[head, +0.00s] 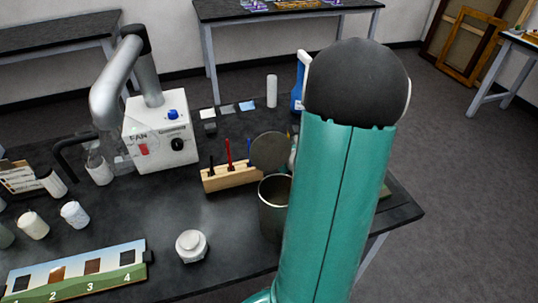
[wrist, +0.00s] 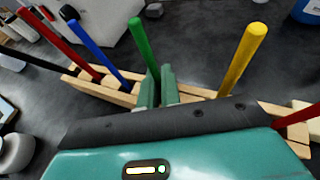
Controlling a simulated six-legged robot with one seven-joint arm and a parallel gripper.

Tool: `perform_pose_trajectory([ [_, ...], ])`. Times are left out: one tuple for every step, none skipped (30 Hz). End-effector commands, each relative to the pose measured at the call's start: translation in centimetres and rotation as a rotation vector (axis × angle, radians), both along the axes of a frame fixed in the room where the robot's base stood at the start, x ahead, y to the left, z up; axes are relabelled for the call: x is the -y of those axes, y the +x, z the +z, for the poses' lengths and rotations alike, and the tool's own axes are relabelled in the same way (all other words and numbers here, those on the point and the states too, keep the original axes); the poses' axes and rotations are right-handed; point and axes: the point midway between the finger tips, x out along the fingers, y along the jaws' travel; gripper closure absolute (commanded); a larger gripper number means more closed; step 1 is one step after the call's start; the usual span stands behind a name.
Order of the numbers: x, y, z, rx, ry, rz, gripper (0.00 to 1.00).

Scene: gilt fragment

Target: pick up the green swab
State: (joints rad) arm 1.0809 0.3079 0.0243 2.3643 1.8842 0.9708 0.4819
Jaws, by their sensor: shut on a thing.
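The green swab (wrist: 143,45) stands nearly upright in the wrist view, between a blue swab and a yellow swab. My gripper (wrist: 156,88) has its two teal fingers closed around the lower part of it, at the wooden rack (wrist: 118,95). The fingers cover the swab's bottom end, so I cannot tell whether it is still seated in the rack. In the head view the rack (head: 231,178) shows its left part with black, red and blue swabs; my arm hides the green swab and the gripper.
In the wrist view, the blue swab (wrist: 95,50) and red swab (wrist: 70,45) stand left, the yellow swab (wrist: 242,60) right. The head view shows a metal bin (head: 272,215) before the rack, a white fan unit (head: 160,135) and a white jar (head: 191,246).

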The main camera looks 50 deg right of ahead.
Motion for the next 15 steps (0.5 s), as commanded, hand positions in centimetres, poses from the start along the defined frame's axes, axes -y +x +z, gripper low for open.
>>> perform_pose_trajectory([
  [0.0, 0.0, 0.1, 0.000, -0.001, 0.000, 1.00],
  [0.0, 0.0, 0.2, 0.000, -0.001, 0.000, 1.00],
  [0.0, 0.0, 0.4, 0.001, -0.002, 0.000, 1.00],
  [0.0, 0.0, 0.5, 0.001, -0.003, 0.000, 1.00],
  [0.0, 0.0, 0.7, 0.001, -0.003, 0.000, 1.00],
  [0.1, 0.0, 1.0, 0.001, -0.002, 0.000, 1.00],
  [0.1, 0.0, 1.3, 0.002, -0.003, 0.000, 1.00],
  [0.1, 0.0, 1.6, 0.002, -0.004, 0.001, 1.00],
  [0.0, 0.0, 2.1, 0.002, -0.004, 0.001, 1.00],
  [0.0, 0.0, 2.4, 0.002, -0.004, 0.001, 1.00],
  [0.0, 0.0, 2.9, 0.003, -0.005, 0.000, 1.00],
  [0.0, 0.0, 3.5, 0.003, -0.006, 0.001, 1.00],
  [0.0, 0.1, 4.0, 0.003, -0.006, 0.002, 1.00],
  [0.0, 0.1, 4.5, 0.003, -0.006, 0.001, 1.00],
  [0.0, 0.0, 5.2, 0.003, -0.006, 0.001, 1.00],
])
